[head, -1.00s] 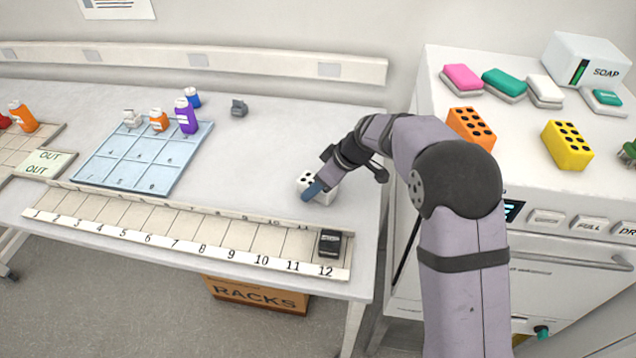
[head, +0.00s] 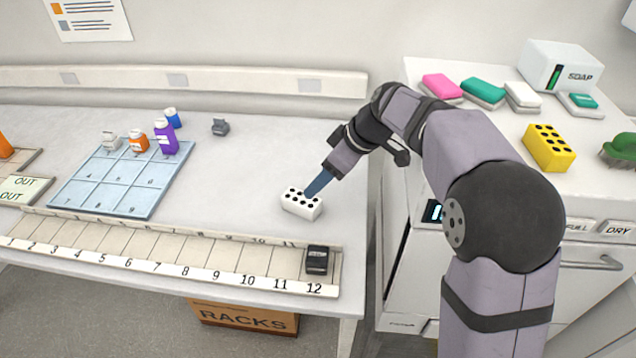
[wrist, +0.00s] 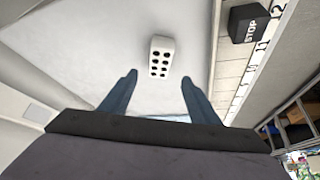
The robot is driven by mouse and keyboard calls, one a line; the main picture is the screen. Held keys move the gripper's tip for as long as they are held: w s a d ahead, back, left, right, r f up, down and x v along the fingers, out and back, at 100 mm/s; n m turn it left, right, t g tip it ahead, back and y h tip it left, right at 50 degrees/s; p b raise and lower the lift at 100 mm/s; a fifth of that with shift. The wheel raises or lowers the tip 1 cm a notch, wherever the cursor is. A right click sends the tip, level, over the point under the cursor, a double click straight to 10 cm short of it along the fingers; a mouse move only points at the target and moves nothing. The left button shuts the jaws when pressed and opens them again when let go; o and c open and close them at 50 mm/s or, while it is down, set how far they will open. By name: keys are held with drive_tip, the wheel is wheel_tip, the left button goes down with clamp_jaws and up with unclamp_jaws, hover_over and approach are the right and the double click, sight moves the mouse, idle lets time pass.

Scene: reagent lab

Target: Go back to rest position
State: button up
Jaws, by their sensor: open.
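My gripper (head: 318,184) is above the table, just over and behind a white rack with black holes (head: 302,203). In the wrist view my gripper (wrist: 160,85) is open, its two blue fingers apart with nothing between them. The white rack (wrist: 161,57) lies beyond the fingertips in that view, clear of them. In the head view one finger overlaps the rack's back edge, and the wrist view shows a gap.
A numbered strip (head: 215,258) runs along the table's front, with a black block (head: 317,260) at slot 12. A blue grid tray (head: 110,195) with bottles by its back edge stands left. A white machine (head: 395,255) with a yellow rack (head: 549,148) on top stands right.

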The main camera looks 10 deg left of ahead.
idle(0.5)
drive_tip(key=s+d+m+g+h+p, duration=0.2)
drive_tip(key=s+d+m+h, duration=0.15)
drive_tip(key=s+d, duration=0.4)
drive_tip(key=s+d+m+g+h+p, duration=0.2)
drive_tip(key=s+d+m, duration=0.25)
drive_tip(key=s, duration=0.65)
drive_tip(key=s+d+f+m+t+b, duration=0.1)
drive_tip(key=s+d+f+m, duration=0.4)
drive_tip(key=s+d+f, duration=0.2)
drive_tip(key=shift+d+f+t, duration=0.3)
drive_tip(key=shift+d+f, duration=0.75)
drive_tip(key=shift+f, duration=0.65)
drive_tip(key=shift+s, duration=0.1)
